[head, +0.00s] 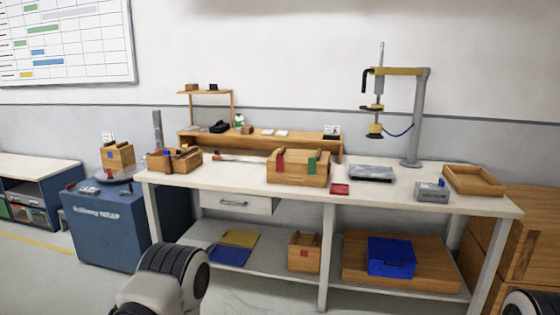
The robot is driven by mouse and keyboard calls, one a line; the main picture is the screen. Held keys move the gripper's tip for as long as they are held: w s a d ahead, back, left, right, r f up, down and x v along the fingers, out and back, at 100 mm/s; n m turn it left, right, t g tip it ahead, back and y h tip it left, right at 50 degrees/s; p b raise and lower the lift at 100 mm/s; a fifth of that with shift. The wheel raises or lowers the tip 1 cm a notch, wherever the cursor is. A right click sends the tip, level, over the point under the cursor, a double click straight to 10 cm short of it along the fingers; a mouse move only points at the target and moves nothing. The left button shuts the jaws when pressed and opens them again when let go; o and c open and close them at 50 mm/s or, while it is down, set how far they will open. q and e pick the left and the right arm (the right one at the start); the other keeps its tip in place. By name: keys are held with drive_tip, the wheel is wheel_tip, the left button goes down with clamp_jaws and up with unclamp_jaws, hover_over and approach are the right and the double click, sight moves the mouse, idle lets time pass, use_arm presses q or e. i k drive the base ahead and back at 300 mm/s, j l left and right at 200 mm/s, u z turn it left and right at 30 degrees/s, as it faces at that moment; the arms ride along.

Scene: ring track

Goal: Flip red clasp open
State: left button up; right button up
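A wooden box (297,176) stands on the workbench near its middle. A red clasp (280,164) is on the left part of its front, and a green clasp (312,166) is on the right part. The red clasp looks upright against the front; whether it is fastened is too small to tell. Neither of my grippers shows. Only parts of my arms are in view, at the bottom centre-left and the bottom right corner, well short of the box.
The workbench (400,198) also holds a small red block (340,188), a grey metal box (432,192), a wooden tray (474,181) and a press stand (418,120). A blue cabinet (101,232) stands left of it. A blue bin (390,257) is on the lower shelf.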

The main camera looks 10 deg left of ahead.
sight(280, 160)
drive_tip(key=i+j+z, duration=0.1)
drive_tip(key=i+j, duration=0.2)
drive_tip(key=i, duration=0.35)
drive_tip(key=i+j+z, duration=0.15)
drive_tip(key=i+j, duration=0.2)
drive_tip(key=i, duration=0.3)
drive_tip(key=i+j+z, duration=0.1)
drive_tip(key=i+j, duration=0.3)
drive_tip(key=i, duration=0.25)
drive_tip(key=i+j+z, duration=0.1)
drive_tip(key=i+j, duration=0.35)
drive_tip(key=i, duration=0.15)
